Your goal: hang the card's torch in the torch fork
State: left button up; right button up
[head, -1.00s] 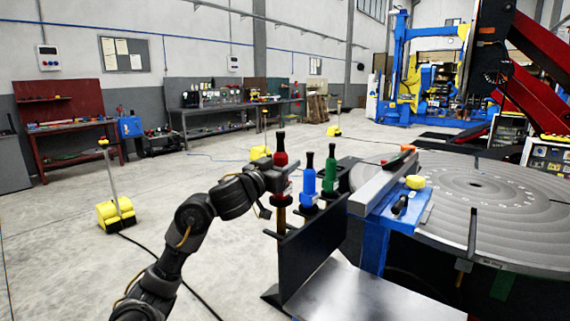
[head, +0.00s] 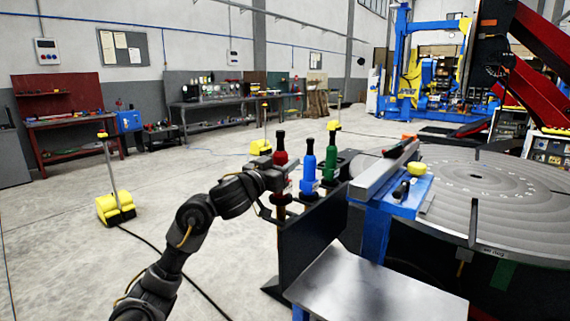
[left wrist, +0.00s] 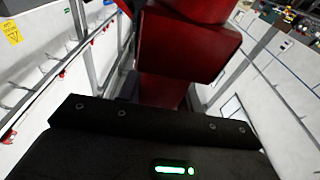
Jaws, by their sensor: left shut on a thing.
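My left gripper (head: 279,178) is shut on the red torch (head: 281,158), which stands upright with its black end up. In the left wrist view a large red body (left wrist: 185,55) rises just beyond the dark gripper housing. The blue torch (head: 309,170) and the green torch (head: 331,163) stand upright to the right, at the dark torch rack (head: 308,240). The red torch is at the rack's near left end. Whether it touches a fork there cannot be told; the gripper and rack hide its lower part. No card is readable. My right gripper is out of view.
A blue stand (head: 378,235) with a grey beam and a yellow knob (head: 417,168) is right of the rack. The large round positioner table (head: 500,195) lies beyond. A metal sheet (head: 375,290) is in front. Open floor lies left, with a yellow-based post (head: 115,207).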

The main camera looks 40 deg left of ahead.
pick_arm(q)
jog(key=a, duration=1.1)
jog(key=shift+s+r+p, duration=0.15)
jog(key=shift+p, duration=0.3)
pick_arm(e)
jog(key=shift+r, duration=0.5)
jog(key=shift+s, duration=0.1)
